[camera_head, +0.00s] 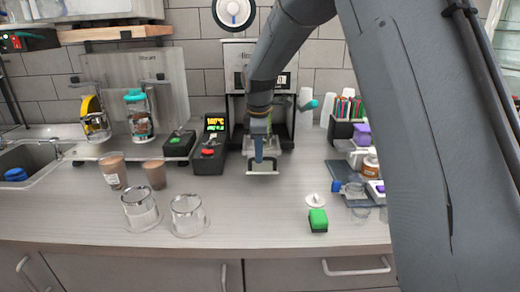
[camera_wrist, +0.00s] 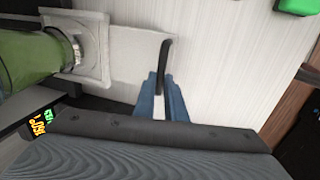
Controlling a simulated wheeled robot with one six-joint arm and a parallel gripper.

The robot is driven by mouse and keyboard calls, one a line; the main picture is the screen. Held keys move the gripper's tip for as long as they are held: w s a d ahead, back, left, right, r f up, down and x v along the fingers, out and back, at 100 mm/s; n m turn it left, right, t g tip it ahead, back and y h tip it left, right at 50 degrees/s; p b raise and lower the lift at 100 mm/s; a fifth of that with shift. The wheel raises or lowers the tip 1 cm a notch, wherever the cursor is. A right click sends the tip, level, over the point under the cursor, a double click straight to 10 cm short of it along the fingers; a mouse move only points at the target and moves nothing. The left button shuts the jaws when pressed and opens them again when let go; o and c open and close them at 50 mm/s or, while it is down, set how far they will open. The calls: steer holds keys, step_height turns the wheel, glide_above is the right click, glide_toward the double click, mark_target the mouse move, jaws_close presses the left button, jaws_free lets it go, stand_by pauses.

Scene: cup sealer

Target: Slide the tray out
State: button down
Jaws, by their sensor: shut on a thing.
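The cup sealer (camera_head: 285,62) stands against the back wall, partly hidden by my arm. The tray's pale flat plate (camera_wrist: 125,45) shows in the wrist view, with a dark bar-like handle (camera_wrist: 166,58) along its front edge. In the head view the handle (camera_head: 263,173) sticks out at the foot of the sealer. My gripper (camera_head: 262,158) points down at it. In the wrist view my blue fingers (camera_wrist: 160,92) are shut on the lower end of the handle. The tray's back part is hidden.
Two clear cups (camera_head: 139,209) (camera_head: 188,215) stand at front left, with brown-filled cups (camera_head: 113,171) (camera_head: 154,174) behind them. A box with a lit display (camera_head: 214,124) stands left of the sealer. A green block (camera_head: 318,219) and a white lid (camera_head: 315,200) lie right. Counter before the handle is clear.

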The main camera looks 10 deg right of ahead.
steer(key=shift+s, duration=0.35)
steer(key=c, duration=1.8)
jaws_free()
steer(key=shift+r, duration=0.1)
steer(key=r, duration=0.2)
steer(key=s+r+b, duration=0.1)
steer(key=r, duration=0.2)
steer(key=r+b, duration=0.1)
steer(key=r, duration=0.1)
steer(key=shift+s+a+r, duration=0.1)
steer(key=shift+s+r, duration=0.15)
steer(key=shift+r, duration=0.05)
